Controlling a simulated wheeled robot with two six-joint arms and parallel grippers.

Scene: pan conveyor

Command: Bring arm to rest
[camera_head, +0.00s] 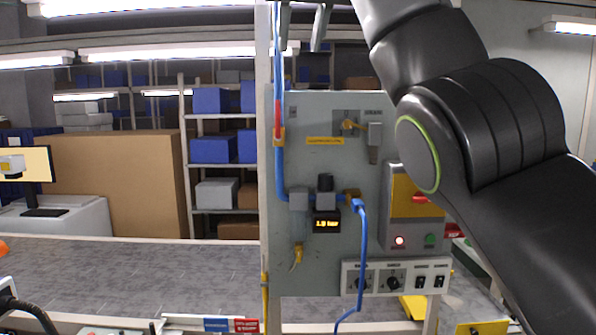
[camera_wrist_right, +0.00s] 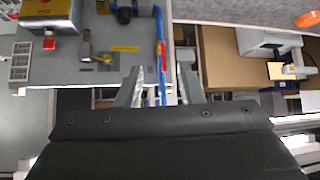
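My right arm comes in from the right and bends upward in front of the panel. In the head view, the fingertips of my right gripper (camera_head: 302,28) hang at the top edge, apart from each other. In the right wrist view, the two grey fingers of the gripper (camera_wrist_right: 161,88) are spread with nothing held between them. The gripper body is cut off by the top of the head view. My left gripper is in neither view.
A grey control panel (camera_head: 323,240) with a blue hose (camera_head: 362,245), gauge and switches stands in the middle, partly behind my right arm. A grey worktop (camera_head: 150,268) runs along the left. Shelves with blue bins (camera_head: 212,149) and a large brown box (camera_head: 115,180) stand behind.

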